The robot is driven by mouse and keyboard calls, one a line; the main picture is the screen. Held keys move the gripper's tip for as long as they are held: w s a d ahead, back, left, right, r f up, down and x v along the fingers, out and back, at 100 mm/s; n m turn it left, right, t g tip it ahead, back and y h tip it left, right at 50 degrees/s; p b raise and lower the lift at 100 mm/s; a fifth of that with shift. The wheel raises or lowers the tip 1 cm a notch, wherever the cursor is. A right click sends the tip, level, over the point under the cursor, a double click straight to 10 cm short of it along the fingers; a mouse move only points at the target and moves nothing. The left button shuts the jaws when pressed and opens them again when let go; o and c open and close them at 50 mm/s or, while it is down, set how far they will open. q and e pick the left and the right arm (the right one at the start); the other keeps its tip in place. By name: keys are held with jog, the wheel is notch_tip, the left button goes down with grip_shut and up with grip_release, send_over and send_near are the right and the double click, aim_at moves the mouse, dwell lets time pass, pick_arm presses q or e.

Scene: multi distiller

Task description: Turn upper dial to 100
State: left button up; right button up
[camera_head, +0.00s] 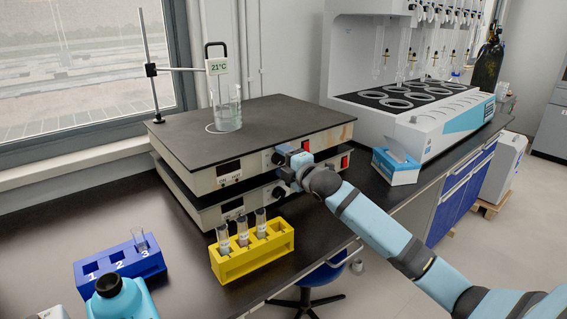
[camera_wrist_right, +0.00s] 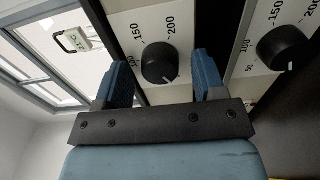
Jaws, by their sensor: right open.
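Two stacked hotplates stand on the bench: the upper hotplate (camera_head: 290,118) and the lower hotplate (camera_head: 236,207). The upper dial (camera_wrist_right: 160,64) is a round black knob on a light panel marked 150 and 200. Its white mark sits at the knob's lower right in the right wrist view. My right gripper (camera_wrist_right: 162,78) is open, its blue fingers either side of the upper dial in that view; I cannot tell whether they touch it. In the head view my right gripper (camera_head: 291,164) is at the hotplates' front, partly hiding the dials. My left gripper is not in view.
The lower dial (camera_wrist_right: 283,48) is close beside my right gripper. A beaker (camera_head: 227,112) stands on the upper hotplate under a 21°C sensor (camera_head: 216,66). A yellow rack (camera_head: 254,259) with tubes, a blue rack (camera_head: 92,271) and a blue-white box (camera_head: 396,168) are nearby.

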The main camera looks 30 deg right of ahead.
jog(key=c, duration=0.9)
jog(key=shift+c, duration=0.2)
